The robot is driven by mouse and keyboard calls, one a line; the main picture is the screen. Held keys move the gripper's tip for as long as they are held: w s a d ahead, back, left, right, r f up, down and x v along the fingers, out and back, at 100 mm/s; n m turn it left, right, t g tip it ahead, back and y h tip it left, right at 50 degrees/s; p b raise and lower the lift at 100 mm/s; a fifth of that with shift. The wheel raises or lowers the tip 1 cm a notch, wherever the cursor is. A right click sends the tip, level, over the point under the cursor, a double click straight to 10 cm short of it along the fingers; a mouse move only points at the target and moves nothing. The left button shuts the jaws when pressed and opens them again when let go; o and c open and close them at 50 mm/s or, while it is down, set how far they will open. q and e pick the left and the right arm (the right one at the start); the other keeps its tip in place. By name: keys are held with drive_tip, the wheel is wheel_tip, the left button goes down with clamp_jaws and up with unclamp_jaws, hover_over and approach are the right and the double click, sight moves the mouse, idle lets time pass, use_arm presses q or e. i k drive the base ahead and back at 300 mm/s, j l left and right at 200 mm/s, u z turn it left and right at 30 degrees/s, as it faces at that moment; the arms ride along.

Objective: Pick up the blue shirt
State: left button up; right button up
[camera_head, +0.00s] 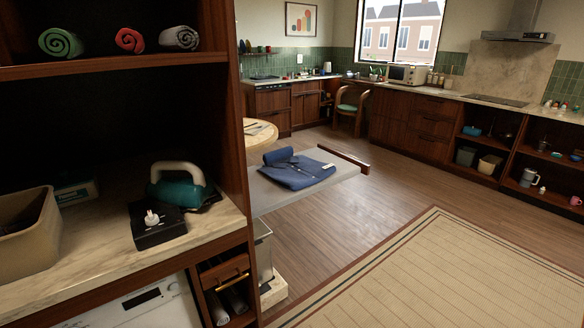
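The blue shirt (297,171) lies folded on a grey flat board (262,191) that juts out past the right side of the wooden shelf unit. Part of the shirt is rolled or raised at its far left end, and a small pale item lies at its right edge. Neither of my grippers shows in the head view, so their place relative to the shirt cannot be told.
A wooden shelf unit (222,110) fills the left, with a teal iron (181,186), a black box (156,226) and a tan bin (28,232) on its marble counter. A metal bin (263,252) stands below the board. A beige rug (450,275) and open floor lie to the right.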

sight(293, 173)
drive_tip(key=i+l, duration=0.15)
drive_tip(key=l, duration=0.2)
drive_tip(key=i+l+u, duration=0.15)
drive_tip(key=l, duration=0.15)
drive_tip(key=i+l, duration=0.15)
drive_tip(key=l, duration=0.2)
drive_tip(key=i+l+u, duration=0.1)
drive_tip(key=l, duration=0.25)
drive_tip(key=i+l, duration=0.15)
drive_tip(key=l, duration=0.25)
drive_tip(key=i+u, duration=0.05)
